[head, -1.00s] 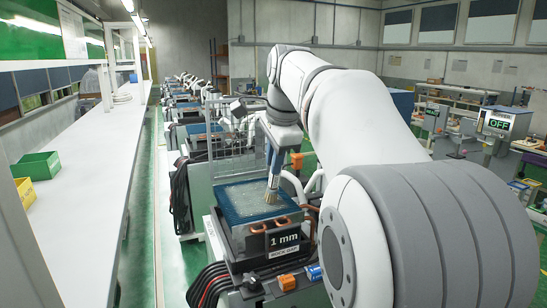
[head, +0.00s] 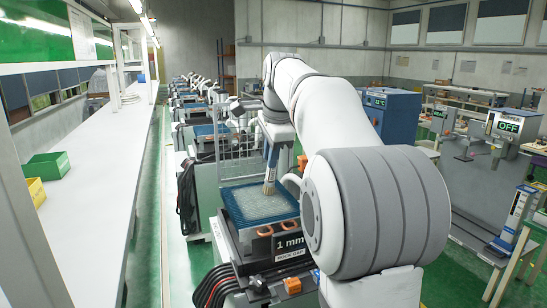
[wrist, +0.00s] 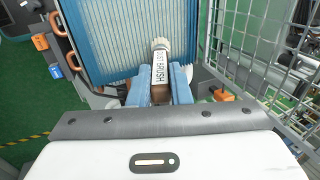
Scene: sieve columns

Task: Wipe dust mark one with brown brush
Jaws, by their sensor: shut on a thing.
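My gripper (head: 271,152) is shut on the brush, which points bristles down. In the wrist view the brush (wrist: 160,68) sits between the blue fingers (wrist: 159,88) and reads "DUST BRUSH"; its bristles (wrist: 160,45) are pale. In the head view the bristle end (head: 269,187) is over the blue-framed sieve (head: 262,207) of the column labelled "1 mm" (head: 289,243). I cannot tell whether the bristles touch the mesh. The mesh looks greyish with a pale haze in the head view; no separate dust mark can be made out.
A wire mesh rack (head: 237,158) stands just behind the sieve, and shows close on the right in the wrist view (wrist: 270,50). Orange copper-coloured pipes (wrist: 62,38) edge the column. A long white bench (head: 90,190) with green (head: 47,166) and yellow bins runs along the left.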

